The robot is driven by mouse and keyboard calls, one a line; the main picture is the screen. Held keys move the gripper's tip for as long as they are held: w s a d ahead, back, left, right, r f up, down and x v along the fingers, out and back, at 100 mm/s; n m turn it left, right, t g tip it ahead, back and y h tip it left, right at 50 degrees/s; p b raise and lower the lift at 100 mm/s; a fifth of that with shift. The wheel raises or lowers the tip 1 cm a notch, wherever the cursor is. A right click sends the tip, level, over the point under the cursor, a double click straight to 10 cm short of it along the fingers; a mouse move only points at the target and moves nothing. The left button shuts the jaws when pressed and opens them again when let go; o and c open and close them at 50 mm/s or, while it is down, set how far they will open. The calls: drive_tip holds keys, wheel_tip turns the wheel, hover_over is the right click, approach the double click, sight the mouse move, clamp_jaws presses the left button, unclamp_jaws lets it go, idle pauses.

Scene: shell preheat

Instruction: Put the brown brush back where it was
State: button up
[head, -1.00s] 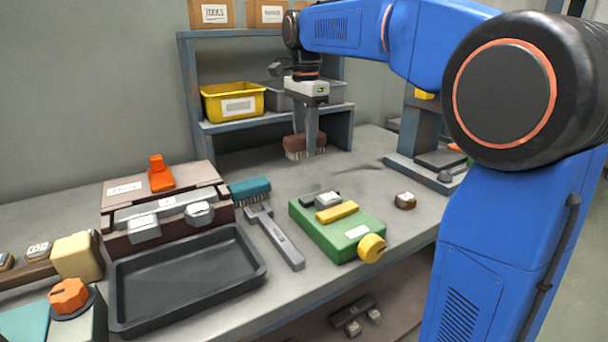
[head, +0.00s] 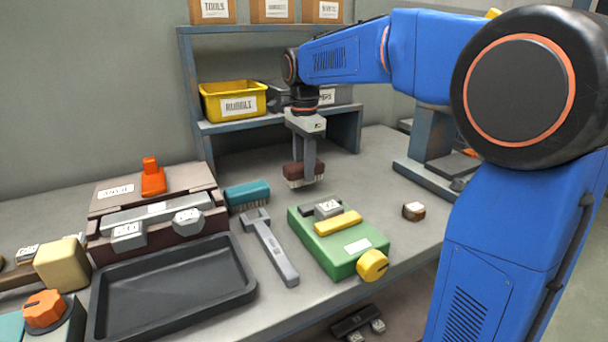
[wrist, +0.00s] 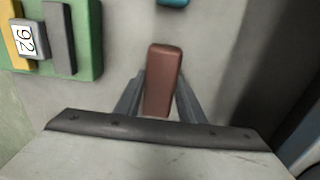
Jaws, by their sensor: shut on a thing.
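The brown brush (head: 295,176) has a brown back and pale bristles pointing down. My gripper (head: 309,172) is shut on it and holds it level over the bench, behind the green block. In the wrist view the brush (wrist: 164,80) sits between the two grey fingers of my gripper (wrist: 160,95). I cannot tell exactly how far its bristles are above the bench. A teal brush (head: 247,195) lies on the bench to the left, beside the dark toolbox-like block.
A green block (head: 330,262) with a yellow knob stands in front. A blue shelf (head: 185,95) with a yellow bin (head: 233,101) stands behind. A small brown-and-white piece (head: 413,212) sits right.

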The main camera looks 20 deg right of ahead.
drive_tip(key=shift+f, duration=1.2)
drive_tip(key=o, duration=1.2)
drive_tip(key=shift+f, duration=0.15)
wheel_tip(320, 180, up, 12)
drive_tip(key=shift+f, duration=0.25)
drive_tip(key=shift+r, duration=0.4)
drive_tip(key=shift+s, duration=0.1)
